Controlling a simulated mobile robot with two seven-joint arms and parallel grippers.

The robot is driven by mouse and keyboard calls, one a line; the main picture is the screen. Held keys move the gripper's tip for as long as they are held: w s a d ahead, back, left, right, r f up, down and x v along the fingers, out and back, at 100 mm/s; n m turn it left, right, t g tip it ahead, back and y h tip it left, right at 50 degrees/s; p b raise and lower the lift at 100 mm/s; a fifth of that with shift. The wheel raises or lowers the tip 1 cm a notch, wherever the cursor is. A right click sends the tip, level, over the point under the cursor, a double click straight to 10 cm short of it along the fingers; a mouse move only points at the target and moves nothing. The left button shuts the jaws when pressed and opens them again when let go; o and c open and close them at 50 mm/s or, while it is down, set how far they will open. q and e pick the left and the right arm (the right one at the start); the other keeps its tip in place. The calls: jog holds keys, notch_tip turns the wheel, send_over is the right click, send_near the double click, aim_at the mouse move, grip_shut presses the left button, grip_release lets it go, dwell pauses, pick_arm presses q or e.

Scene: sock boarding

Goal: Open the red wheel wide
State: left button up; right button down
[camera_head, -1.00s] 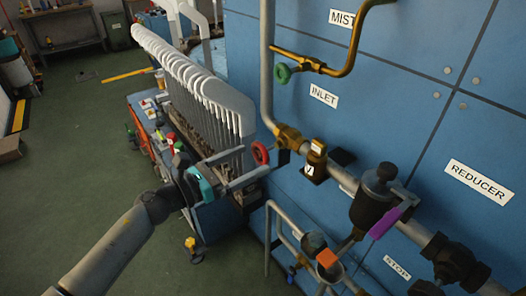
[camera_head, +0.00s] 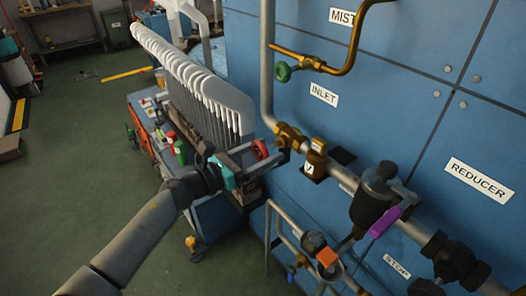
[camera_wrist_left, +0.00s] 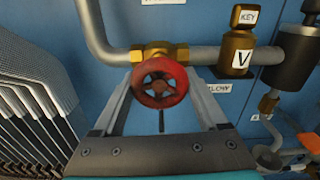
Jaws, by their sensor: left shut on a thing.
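The red wheel (camera_head: 260,150) is a small handwheel on a brass valve (camera_head: 289,137) in the pipe under the INLET label. It faces the camera in the left wrist view (camera_wrist_left: 160,84), with the brass valve body (camera_wrist_left: 160,52) behind it. My left gripper (camera_head: 267,153) reaches in from the left, its two fingers on either side of the wheel. In the left wrist view the fingers (camera_wrist_left: 162,84) flank the rim, and the gripper is shut on the wheel. My right gripper is out of view.
A brass block marked V (camera_head: 316,160) sits on the pipe right of the wheel. Further right is a dark reducer with a purple lever (camera_head: 386,221). A rack of white sock boards (camera_head: 215,95) stands close left. A green wheel (camera_head: 283,72) is above.

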pick_arm(q)
jog(key=c, duration=0.7)
jog(key=shift+n, duration=0.3)
jog(key=n+p, duration=0.2)
jog(key=n, duration=0.2)
jog(key=shift+s+r+n, duration=0.1)
jog(key=shift+n, duration=0.2)
jog(key=n+p, duration=0.1)
jog(key=n, duration=0.3)
jog(key=shift+n+p, duration=0.3)
jog(key=shift+p, duration=0.05)
jog(key=n+p, duration=0.2)
jog(key=n, duration=0.3)
jog(key=shift+d+r, duration=0.1)
jog(key=shift+r, duration=0.05)
jog(key=shift+n+p, duration=0.9)
jog(key=shift+n, duration=1.5)
